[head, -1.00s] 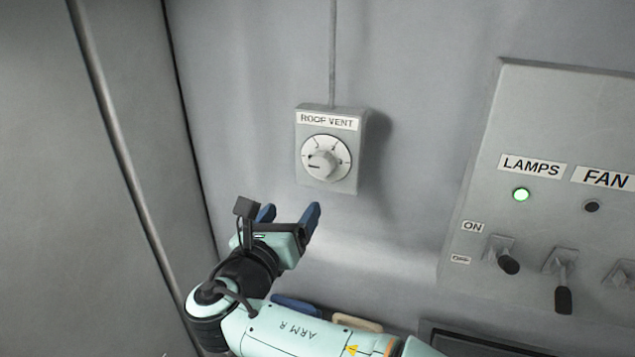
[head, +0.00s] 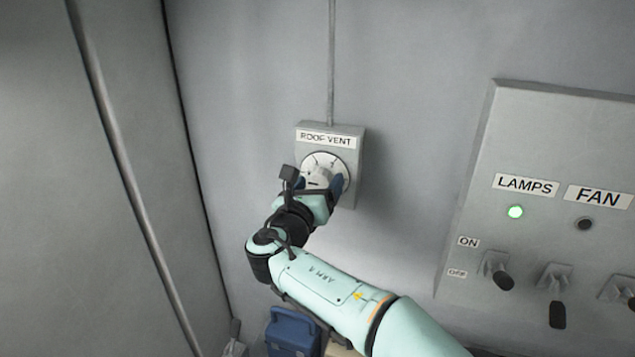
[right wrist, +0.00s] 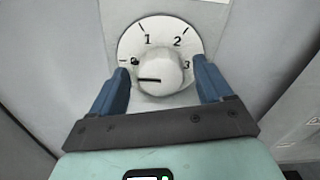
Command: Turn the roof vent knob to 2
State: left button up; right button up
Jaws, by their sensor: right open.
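The roof vent box (head: 355,150) is on the wall in the head view, with a round white dial and a pale knob (head: 319,177). In the right wrist view the dial (right wrist: 162,25) shows the marks 1, 2 and 3, with a 0 partly hidden at the left. The black line on the knob (right wrist: 160,72) points left, near the 0. My right gripper (right wrist: 160,70) is open, its blue fingers on either side of the knob, with a gap visible beside it; contact cannot be told. My left gripper is not in view.
A switch panel (head: 540,130) with LAMPS and FAN labels and several toggles stands to the right; the lamps light is green. A blue case (head: 292,335) sits below my right arm. A conduit (head: 332,60) runs up from the box.

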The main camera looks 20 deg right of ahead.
jog(key=c, duration=1)
jog(key=shift+c, duration=0.2)
